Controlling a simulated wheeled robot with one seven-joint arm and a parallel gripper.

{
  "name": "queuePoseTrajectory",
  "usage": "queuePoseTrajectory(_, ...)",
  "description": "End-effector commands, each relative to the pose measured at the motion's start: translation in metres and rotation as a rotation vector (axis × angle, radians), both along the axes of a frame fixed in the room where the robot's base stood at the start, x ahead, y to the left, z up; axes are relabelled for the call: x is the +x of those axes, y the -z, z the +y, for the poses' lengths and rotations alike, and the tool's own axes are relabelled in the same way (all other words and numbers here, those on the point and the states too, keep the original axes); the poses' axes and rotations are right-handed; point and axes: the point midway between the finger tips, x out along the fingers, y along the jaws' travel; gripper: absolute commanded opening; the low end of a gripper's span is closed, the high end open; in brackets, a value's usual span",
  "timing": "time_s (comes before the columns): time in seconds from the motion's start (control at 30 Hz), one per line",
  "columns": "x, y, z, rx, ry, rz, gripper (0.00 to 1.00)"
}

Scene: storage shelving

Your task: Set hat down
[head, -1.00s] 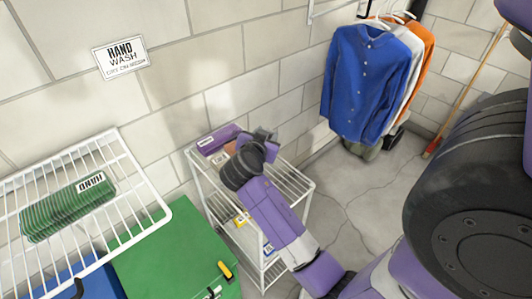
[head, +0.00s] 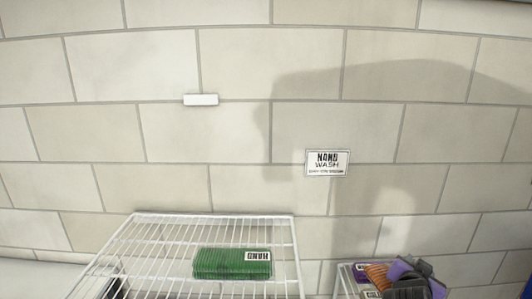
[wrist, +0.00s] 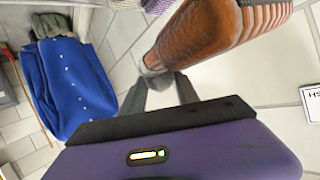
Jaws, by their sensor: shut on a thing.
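The hat (wrist: 205,38) is brown, with a ribbed band at one end and a small grey tip at the other. In the wrist view my gripper (wrist: 162,84) has its dark fingers closed at the grey tip, and the hat extends beyond them to the upper right. In the head view the orange-brown ribbed hat (head: 378,274) shows at the bottom right, just left of my gripper (head: 408,284). The fingertips are not clear there. I cannot tell whether the hat touches a shelf.
A white wire rack (head: 215,217) holds a green ribbed pack (head: 232,264). A smaller white cart (head: 341,277) stands below the hand-wash sign (head: 327,162), with a purple box (head: 360,273) beside the hat. Blue clothing (wrist: 68,88) hangs at the left of the wrist view.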

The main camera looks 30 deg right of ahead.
Motion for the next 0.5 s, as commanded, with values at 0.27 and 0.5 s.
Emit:
queuePoseTrajectory(0.27, 0.075, 0.053, 0.096, 0.002, -0.375, 0.006, 0.00)
queuePoseTrajectory(0.5, 0.105, 0.101, 0.196, 0.002, -0.669, 0.006, 0.00)
